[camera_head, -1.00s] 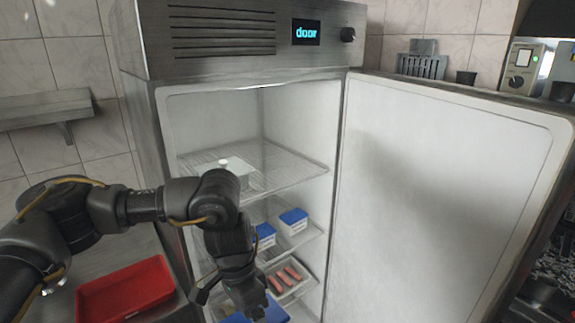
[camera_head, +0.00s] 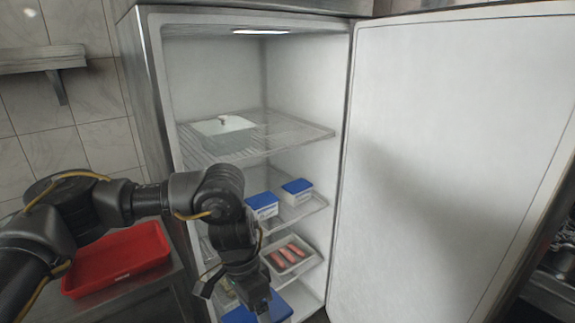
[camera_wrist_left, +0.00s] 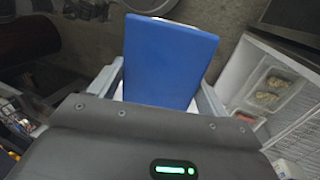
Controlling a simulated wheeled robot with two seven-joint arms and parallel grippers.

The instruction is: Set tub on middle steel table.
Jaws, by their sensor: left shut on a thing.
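A tub with a blue lid (camera_wrist_left: 168,62) is between the fingers of my left gripper (camera_head: 258,300), which is shut on it. In the head view the tub's blue lid (camera_head: 285,307) shows low at the fridge opening, partly hidden by the gripper. A steel table (camera_head: 150,297) stands at the lower left, under a red tray; I cannot tell whether it is the middle one. My right gripper is not in view.
The fridge door (camera_head: 450,160) stands wide open on the right. Shelves hold a lidded container (camera_head: 223,134), two blue-lidded tubs (camera_head: 297,189) and a tray of sausages (camera_head: 290,257). The red tray (camera_head: 118,260) takes up much of the visible tabletop.

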